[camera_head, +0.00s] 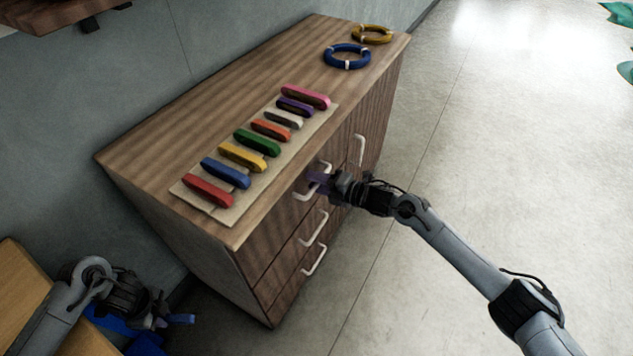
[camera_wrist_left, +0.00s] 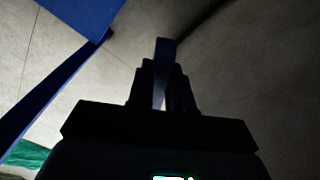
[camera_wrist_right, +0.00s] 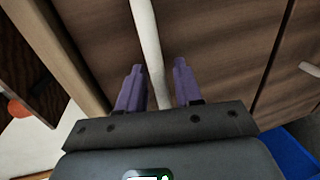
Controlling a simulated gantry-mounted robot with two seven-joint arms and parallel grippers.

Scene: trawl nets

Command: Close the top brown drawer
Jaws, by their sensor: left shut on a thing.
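The top brown drawer (camera_head: 275,229) is at the top of the wooden cabinet's front. Its pale bar handle (camera_wrist_right: 145,35) runs between the purple fingers of my right gripper (camera_wrist_right: 158,82). The fingers stand apart on either side of the handle, with visible space beside it. In the head view my right gripper (camera_head: 322,181) is at that handle and hides part of it. I cannot tell how far the drawer stands out. My left gripper (camera_head: 172,319) is at the lower left, away from the cabinet. It is shut on a small blue piece (camera_wrist_left: 165,48).
Two lower drawers have pale handles (camera_head: 314,228). A board (camera_head: 232,212) with several coloured pieces lies on the cabinet top (camera_head: 250,75), beyond it a blue ring (camera_head: 347,57) and a yellow ring (camera_head: 372,34). The floor (camera_head: 480,170) to the right is clear.

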